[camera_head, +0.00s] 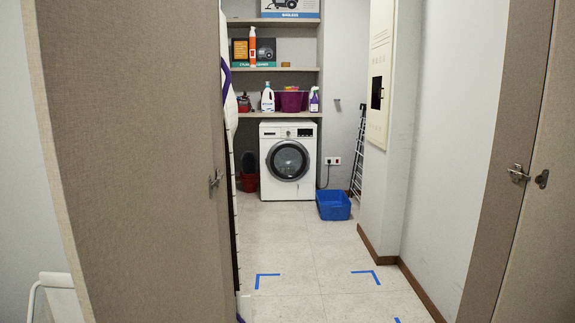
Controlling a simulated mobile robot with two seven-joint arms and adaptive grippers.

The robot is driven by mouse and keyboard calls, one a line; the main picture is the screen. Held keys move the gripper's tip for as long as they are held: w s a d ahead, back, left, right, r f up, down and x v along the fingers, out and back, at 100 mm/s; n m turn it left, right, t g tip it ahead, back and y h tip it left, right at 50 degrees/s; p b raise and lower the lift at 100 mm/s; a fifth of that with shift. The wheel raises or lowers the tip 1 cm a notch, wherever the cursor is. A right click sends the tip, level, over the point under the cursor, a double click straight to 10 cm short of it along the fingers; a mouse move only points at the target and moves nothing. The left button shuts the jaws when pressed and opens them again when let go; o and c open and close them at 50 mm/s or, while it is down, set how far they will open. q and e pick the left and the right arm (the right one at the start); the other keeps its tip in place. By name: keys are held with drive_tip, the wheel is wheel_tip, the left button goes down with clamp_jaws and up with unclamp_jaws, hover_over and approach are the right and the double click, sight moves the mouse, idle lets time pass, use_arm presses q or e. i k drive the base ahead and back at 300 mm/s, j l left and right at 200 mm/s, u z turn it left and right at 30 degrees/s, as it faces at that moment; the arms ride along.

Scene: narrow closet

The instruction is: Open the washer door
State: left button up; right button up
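The white washer (269,188) stands at the far end of the closet, under the shelves. Its round door (288,161) has a dark glass window with a grey rim and looks shut. The control panel runs along its top front edge. Neither of my grippers shows in the head view. The washer is well ahead of me, beyond the doorway.
A blue basket (333,205) sits on the floor at the washer's right front. Brown closet doors (130,150) flank the entrance. The tiled floor (295,240) between is clear, with blue tape corner marks (266,275).

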sight(270, 162)
drive_tip(key=i+l+z, duration=0.2)
drive_tip(key=i+l, duration=0.5)
drive_tip(key=i, duration=0.25)
drive_tip(key=i+l, duration=0.25)
drive_tip(key=i, duration=0.2)
drive_tip(key=i+l+z, duration=0.1)
drive_tip(key=i+l, duration=0.15)
drive_tip(key=i, duration=0.25)
drive_tip(key=i+u, duration=0.15)
drive_tip(key=i, duration=0.7)
drive_tip(key=i+l+u, duration=0.1)
drive_tip(key=i, duration=0.8)
drive_tip(key=i+u, duration=0.3)
drive_tip(key=i, duration=0.5)
drive_tip(key=i+u, duration=0.3)
drive_tip(key=i, duration=0.55)
drive_tip(key=i+z, duration=0.3)
drive_tip(key=i, duration=0.15)
drive_tip(key=i+j+z, duration=0.3)
drive_tip(key=i, duration=0.15)
drive_tip(key=i+j+z, duration=0.15)
drive_tip(key=i+z, duration=0.15)
drive_tip(key=i, duration=0.15)
